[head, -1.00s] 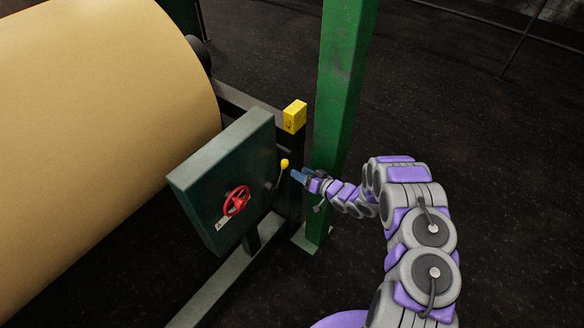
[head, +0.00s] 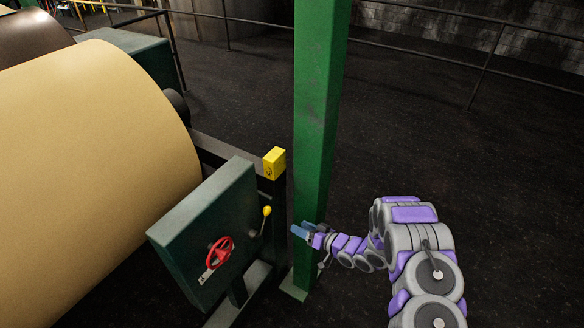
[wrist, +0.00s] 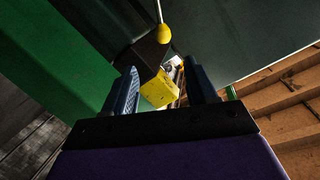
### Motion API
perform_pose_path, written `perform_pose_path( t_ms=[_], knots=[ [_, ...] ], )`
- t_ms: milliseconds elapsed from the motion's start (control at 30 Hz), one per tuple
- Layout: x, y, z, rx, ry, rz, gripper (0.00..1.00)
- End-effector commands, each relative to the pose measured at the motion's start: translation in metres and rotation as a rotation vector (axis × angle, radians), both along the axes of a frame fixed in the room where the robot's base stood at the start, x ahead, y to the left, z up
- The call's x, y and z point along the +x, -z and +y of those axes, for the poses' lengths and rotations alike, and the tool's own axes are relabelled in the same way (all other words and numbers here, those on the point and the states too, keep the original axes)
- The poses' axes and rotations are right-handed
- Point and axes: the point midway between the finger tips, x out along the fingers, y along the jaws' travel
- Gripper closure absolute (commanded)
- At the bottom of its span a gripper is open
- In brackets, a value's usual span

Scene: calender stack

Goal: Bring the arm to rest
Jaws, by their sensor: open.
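My gripper (head: 303,231) is open and empty at the end of my purple and grey arm. It is to the right of the yellow-knobbed lever (head: 266,212) on the dark green control box (head: 205,240), with a gap between them. In the head view it overlaps the green post (head: 318,120); I cannot tell whether it touches the post. In the wrist view, the two blue fingers of my gripper (wrist: 164,88) stand apart. The yellow knob (wrist: 164,34) shows beyond and above them.
A large tan roll (head: 90,180) fills the left. Dark floor (head: 420,140) lies open behind the post and arm.

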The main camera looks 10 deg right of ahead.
Motion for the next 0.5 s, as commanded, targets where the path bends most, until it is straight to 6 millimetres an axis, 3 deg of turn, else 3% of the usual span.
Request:
perform_pose_path(
  t_ms=[167, 267, 500],
  knots=[
    [0.003, -0.001, -0.003, -0.021, 0.005, 0.002, 0.43],
    [0.010, -0.004, -0.015, -0.093, 0.026, 0.012, 0.43],
    [0.036, -0.033, -0.073, -0.410, 0.144, 0.077, 0.43]
  ],
)
